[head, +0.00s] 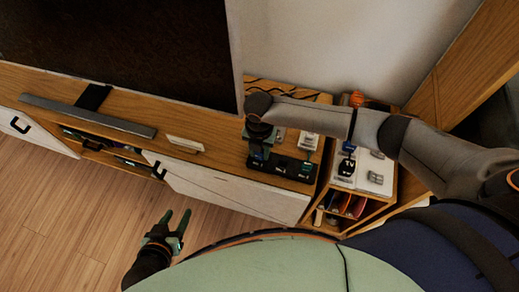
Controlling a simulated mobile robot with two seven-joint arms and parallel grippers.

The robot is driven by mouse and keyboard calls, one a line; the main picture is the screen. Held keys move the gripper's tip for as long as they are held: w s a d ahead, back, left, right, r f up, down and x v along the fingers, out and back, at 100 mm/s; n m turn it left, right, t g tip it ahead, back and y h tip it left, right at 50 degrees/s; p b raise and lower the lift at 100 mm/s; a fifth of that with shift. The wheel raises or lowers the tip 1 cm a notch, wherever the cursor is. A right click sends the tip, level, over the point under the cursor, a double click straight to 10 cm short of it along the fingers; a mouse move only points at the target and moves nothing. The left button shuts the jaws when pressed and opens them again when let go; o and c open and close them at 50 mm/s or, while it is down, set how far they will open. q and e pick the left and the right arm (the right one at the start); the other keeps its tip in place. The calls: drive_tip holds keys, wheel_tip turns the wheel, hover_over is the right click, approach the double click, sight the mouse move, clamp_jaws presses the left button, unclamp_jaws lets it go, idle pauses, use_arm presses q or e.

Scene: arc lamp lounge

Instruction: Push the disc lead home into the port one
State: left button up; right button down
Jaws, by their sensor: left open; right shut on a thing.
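The black port block (282,168) lies near the front right edge of the wooden cabinet top, with a row of small pale labels on its front; they are too small to read surely. My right gripper (260,146) points down over the block's left end and is shut on a small dark-blue piece, likely the disc lead (258,156). Its tip meets or hovers just above the block; I cannot tell how deep it sits. The gripper and wrist hide much of it. My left gripper (178,232) is open and empty, low in front of the cabinet, over the floor.
A white box (308,141) stands behind the block's right end. A low shelf (346,205) with books and white items stands at right. A dark screen (120,40), a long grey bar (85,115) and a small pale item (185,144) are left. The wooden floor is clear.

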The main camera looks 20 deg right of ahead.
use_arm(q)
drive_tip(key=shift+f, duration=0.25)
use_arm(e)
drive_tip(key=shift+f, duration=0.4)
drive_tip(key=shift+c, duration=2.3)
unclamp_jaws()
use_arm(q)
drive_tip(key=shift+r, duration=0.1)
use_arm(e)
drive_tip(key=shift+r, duration=0.2)
use_arm(q)
drive_tip(key=shift+s+a+r+p, duration=0.25)
drive_tip(key=shift+a+p, duration=0.15)
drive_tip(key=shift+p, duration=0.2)
drive_tip(key=shift+s+a+r+p, duration=0.2)
drive_tip(key=shift+a+p, duration=0.15)
drive_tip(key=shift+p, duration=0.2)
use_arm(e)
wheel_tip(320, 180, up, 12)
drive_tip(key=shift+r, duration=0.15)
